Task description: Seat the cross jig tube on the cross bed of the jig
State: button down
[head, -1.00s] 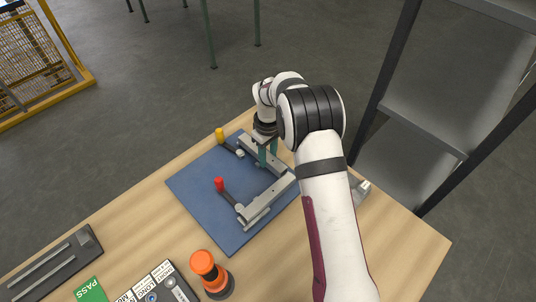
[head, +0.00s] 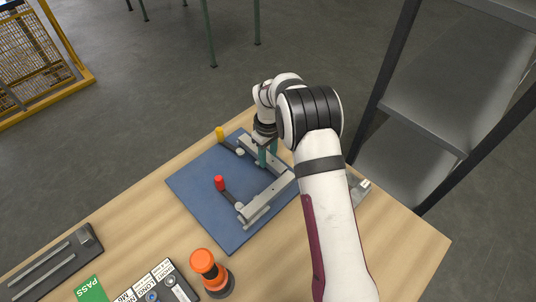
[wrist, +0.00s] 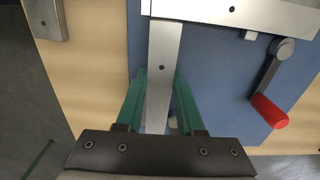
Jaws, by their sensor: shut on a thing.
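The cross jig tube (wrist: 162,70) is a pale grey square bar with a dark hole. In the wrist view it runs between the green fingers of my gripper (wrist: 160,88), which is shut on it. Its far end meets or nearly meets another grey bar (wrist: 235,12) lying crosswise; I cannot tell if they touch. In the head view my gripper (head: 267,156) points down over the far right side of the jig (head: 265,202), on a blue plate (head: 195,180). The cross bed is hidden under the tube and fingers, so I cannot tell whether the tube rests on it.
A red-handled clamp (head: 220,184) and a yellow-handled clamp (head: 220,134) stand at the jig's left side. An orange-topped post (head: 204,262), a labelled box (head: 160,284) and a dark grooved block (head: 52,268) are nearer. A metal block (wrist: 45,18) lies on the wood beside the plate.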

jog(key=shift+f, duration=0.45)
grip_release()
dwell(0.5)
jog(key=shift+r, duration=0.1)
jog(key=shift+r, duration=3.45)
